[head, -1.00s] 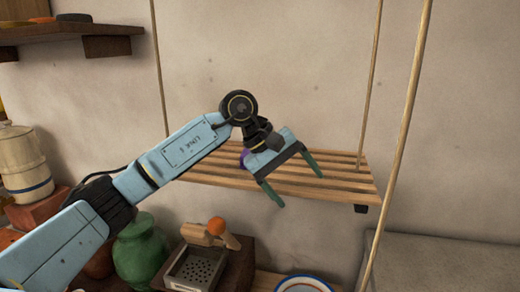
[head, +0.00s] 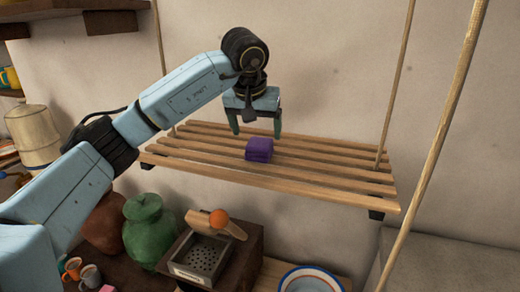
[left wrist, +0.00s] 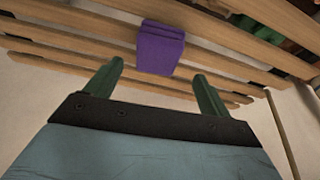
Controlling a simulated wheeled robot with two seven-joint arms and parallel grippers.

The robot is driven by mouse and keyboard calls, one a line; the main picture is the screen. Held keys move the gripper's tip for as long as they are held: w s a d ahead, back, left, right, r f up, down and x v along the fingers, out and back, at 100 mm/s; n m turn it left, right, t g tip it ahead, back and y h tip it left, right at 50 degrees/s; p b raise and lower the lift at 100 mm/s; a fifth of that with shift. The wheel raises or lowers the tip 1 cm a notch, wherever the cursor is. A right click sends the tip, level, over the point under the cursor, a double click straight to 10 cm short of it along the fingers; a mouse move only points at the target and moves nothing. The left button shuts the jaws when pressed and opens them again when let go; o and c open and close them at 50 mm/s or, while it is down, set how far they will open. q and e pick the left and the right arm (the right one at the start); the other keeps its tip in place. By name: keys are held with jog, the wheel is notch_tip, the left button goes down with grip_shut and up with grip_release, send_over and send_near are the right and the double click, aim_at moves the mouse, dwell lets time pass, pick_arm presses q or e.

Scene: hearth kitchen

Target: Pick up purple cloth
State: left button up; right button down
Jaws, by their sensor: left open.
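The purple cloth (head: 259,149) is a small folded block lying on the hanging slatted shelf (head: 330,187). It also shows in the left wrist view (left wrist: 160,48), ahead of and between the two fingertips. My left gripper (head: 256,134) is open and empty, with its green fingers pointing down. In the head view its fingers are at or just above and behind the cloth. In the left wrist view its fingers (left wrist: 158,75) stand on either side of the cloth's near end, wider apart than the cloth. I cannot tell whether they touch the slats. My right gripper is not in view.
Ropes (head: 398,85) hold the shelf at its sides. The rest of the shelf is clear.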

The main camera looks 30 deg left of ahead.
aim_at(260, 142)
pick_arm(q)
jog(key=x, duration=0.5)
jog(key=shift+d+f+p, duration=0.1)
jog(key=shift+d+p, duration=0.15)
jog(key=shift+p, duration=0.05)
jog(key=c, duration=1.1)
jog(key=shift+o, duration=0.2)
